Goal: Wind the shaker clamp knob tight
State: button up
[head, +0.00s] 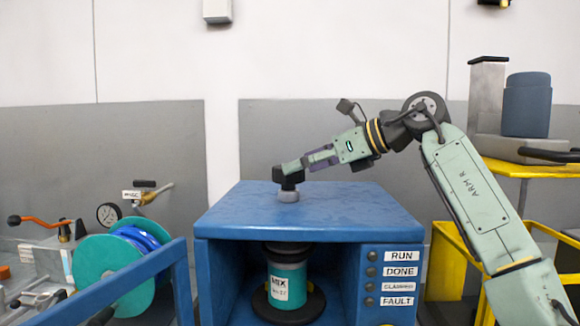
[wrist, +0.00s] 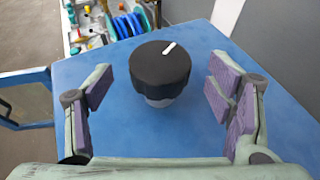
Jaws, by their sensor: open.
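The clamp knob (wrist: 160,68) is black and scalloped with a white pointer line, and stands on a short grey collar on top of the blue shaker (wrist: 95,80). In the wrist view the line points to the upper right. My gripper (wrist: 160,90) is open, with its purple-padded fingers to the left and right of the knob and clear gaps on both sides. In the head view the knob (head: 288,177) is at the end of my gripper (head: 305,163), partly overlapped by it. A teal can (head: 287,280) labelled MIX stands inside the shaker under a dark clamp plate.
The shaker's front panel has RUN, DONE, CLAMPED and FAULT labels (head: 398,278) with dark lamps. A teal hose reel (head: 95,270) and blue rail (head: 150,280) stand left. A yellow stand (head: 510,168) with a dark drum (head: 527,105) is at right. The shaker top is otherwise clear.

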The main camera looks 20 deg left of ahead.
jog(key=shift+p+x, duration=0.35)
jog(key=shift+x, duration=1.8)
jog(key=c, duration=1.2)
jog(key=shift+o, duration=0.2)
jog(key=shift+f, duration=0.1)
jog(key=shift+b, duration=0.35)
